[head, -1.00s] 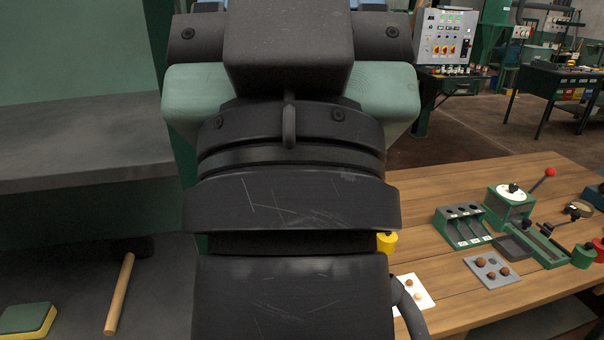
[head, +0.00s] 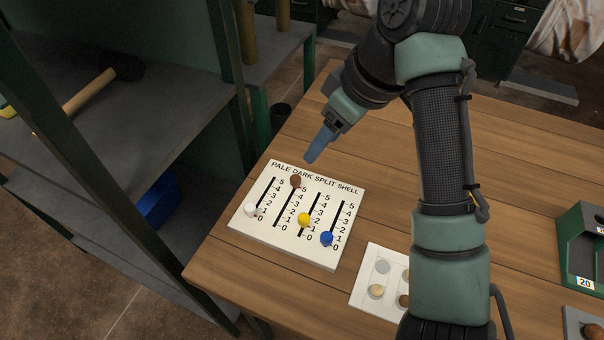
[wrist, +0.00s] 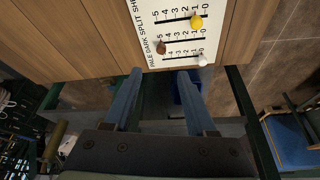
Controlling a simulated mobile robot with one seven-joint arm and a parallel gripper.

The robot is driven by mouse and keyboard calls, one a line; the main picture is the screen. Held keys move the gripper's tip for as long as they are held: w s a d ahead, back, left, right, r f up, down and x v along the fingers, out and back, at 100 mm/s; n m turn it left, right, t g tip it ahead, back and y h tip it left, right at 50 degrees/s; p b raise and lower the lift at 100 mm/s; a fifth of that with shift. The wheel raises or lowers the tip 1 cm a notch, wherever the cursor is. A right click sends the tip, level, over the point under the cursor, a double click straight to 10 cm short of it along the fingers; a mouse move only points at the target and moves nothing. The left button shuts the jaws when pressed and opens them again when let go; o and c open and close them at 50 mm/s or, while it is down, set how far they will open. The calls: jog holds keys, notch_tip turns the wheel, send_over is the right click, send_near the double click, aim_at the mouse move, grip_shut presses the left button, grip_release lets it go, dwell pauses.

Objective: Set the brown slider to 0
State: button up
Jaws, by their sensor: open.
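A white slider board (head: 290,248) lies on the wooden table, with slots labelled PALE, DARK, SPLIT and SHELL. The brown slider (head: 296,181) is at the top of the DARK slot, by the 5. In the wrist view the brown slider (wrist: 161,47) is at the 5 end, just beyond my fingertips. My gripper (head: 313,158) is above and behind the board's top edge in the head view. Its blue fingers (wrist: 158,73) are apart, with nothing between them.
A white slider (head: 250,210) sits low in PALE, a yellow one (head: 304,219) low in SPLIT, and a blue one (head: 326,238) low in SHELL. A white card (head: 366,292) with round pieces lies right of the board. A grey shelf (head: 130,130) stands left.

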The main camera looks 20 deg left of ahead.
aim_at(295, 178)
jog(key=b+x, duration=0.2)
jog(key=x, duration=1)
jog(key=shift+s+a+f+b, duration=0.1)
jog(key=shift+a+f+b, duration=0.15)
jog(key=shift+b, duration=0.1)
grip_shut()
dwell(0.8)
